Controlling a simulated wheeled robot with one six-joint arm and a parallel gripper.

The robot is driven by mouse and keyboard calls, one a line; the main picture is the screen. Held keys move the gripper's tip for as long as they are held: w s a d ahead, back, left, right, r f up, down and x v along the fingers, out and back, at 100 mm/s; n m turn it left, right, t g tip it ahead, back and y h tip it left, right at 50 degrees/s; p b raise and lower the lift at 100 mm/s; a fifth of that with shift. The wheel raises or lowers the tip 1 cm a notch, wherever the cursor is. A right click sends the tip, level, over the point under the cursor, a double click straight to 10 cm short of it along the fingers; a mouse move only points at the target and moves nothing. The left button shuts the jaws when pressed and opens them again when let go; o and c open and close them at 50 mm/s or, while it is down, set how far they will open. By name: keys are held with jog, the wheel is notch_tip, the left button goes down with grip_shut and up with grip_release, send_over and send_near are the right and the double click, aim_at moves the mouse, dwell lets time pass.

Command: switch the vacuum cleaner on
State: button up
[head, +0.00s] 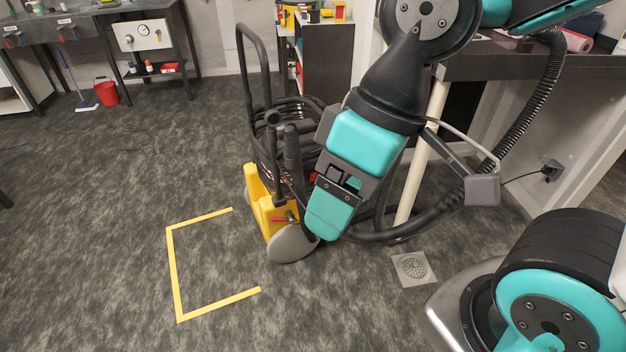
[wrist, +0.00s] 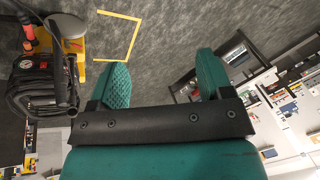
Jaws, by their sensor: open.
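A wheeled yellow and black machine (head: 257,197) with a tall black handle and coiled black hose stands on the floor behind my gripper; I cannot tell for sure that it is the vacuum cleaner. A thick ribbed hose (head: 535,90) runs from the bench to the floor and passes behind my gripper towards it. In the wrist view the machine (wrist: 40,93) is upside down at upper left, with a round gauge. My gripper (head: 330,215) points down in front of the machine's right side. In the wrist view its teal fingers (wrist: 163,78) are apart and empty.
A yellow floor outline (head: 175,265) lies left of the machine, on clear floor. A floor drain (head: 413,267) is to the right. A pale post (head: 420,160) and a dark bench (head: 500,62) stand behind my arm. A red bucket (head: 106,92) is far left.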

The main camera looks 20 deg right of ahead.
jog(key=shift+c, duration=0.2)
grip_shut()
dwell(1.6)
